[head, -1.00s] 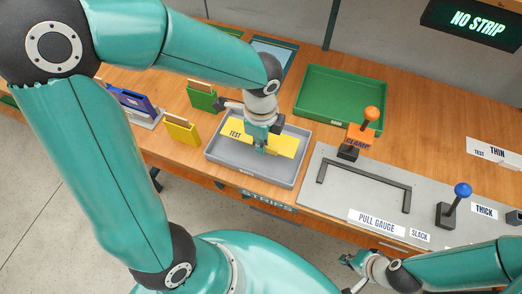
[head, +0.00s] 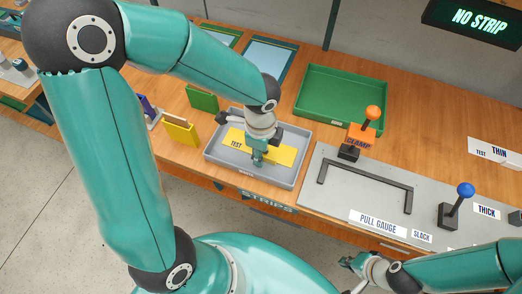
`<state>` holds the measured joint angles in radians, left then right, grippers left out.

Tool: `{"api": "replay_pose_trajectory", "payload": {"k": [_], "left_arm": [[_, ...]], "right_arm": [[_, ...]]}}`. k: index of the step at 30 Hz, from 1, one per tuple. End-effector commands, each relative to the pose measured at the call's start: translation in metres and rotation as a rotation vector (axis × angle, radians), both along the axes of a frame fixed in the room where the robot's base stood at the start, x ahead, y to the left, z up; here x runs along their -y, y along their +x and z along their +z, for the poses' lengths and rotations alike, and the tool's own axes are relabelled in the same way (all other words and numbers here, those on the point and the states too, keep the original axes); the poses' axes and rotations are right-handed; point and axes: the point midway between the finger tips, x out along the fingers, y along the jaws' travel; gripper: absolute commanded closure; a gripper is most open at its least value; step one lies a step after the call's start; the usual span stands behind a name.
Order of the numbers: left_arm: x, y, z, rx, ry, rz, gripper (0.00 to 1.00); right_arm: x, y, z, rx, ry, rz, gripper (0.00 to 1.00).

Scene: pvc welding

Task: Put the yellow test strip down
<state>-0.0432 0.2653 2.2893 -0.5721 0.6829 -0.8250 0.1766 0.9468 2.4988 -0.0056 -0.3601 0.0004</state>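The yellow test strip (head: 283,154) lies flat at the grey tray (head: 222,168) marked STRIPS, with its word TEST at the left end. My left gripper (head: 258,158) points down over the strip's middle and appears shut on it. The strip looks close to the tray floor; I cannot tell whether it touches. My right gripper (head: 352,264) is low at the front, away from the strip; its fingers are too small to judge.
A green tray (head: 340,119) stands behind. The orange CLAMP lever (head: 361,136) and the PULL GAUGE plate (head: 335,204) are to the right, with a blue-knobbed lever (head: 457,205). A yellow holder (head: 181,131) stands left. A sign (head: 476,22) reads NO STRIP.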

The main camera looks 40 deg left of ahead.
Motion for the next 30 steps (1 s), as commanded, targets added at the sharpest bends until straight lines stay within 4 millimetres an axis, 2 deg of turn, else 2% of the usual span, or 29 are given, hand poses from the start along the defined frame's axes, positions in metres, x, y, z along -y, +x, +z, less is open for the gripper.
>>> {"api": "replay_pose_trajectory", "payload": {"k": [8, 13, 17, 24, 30], "left_arm": [[0.0, 0.0, 0.001, 0.0, 0.0, 0.0, 0.68], [0.0, 0.001, 0.011, 0.003, 0.001, 0.001, 0.68], [0.0, 0.001, 0.032, 0.006, -0.001, 0.0, 0.68], [0.0, 0.001, 0.081, 0.006, -0.002, 0.0, 0.68], [0.0, 0.001, 0.111, 0.004, 0.0, -0.001, 0.68]], "right_arm": [[0.0, 0.0, 0.001, 0.0, 0.0, 0.0, 1.0], [0.0, 0.0, 0.004, 0.0, 0.0, 0.0, 1.0], [0.0, 0.0, 0.007, 0.0, 0.0, 0.0, 1.0], [0.0, 0.0, 0.011, 0.0, 0.0, 0.0, 1.0], [0.0, 0.0, 0.013, 0.0, 0.0, 0.0, 1.0]]}}
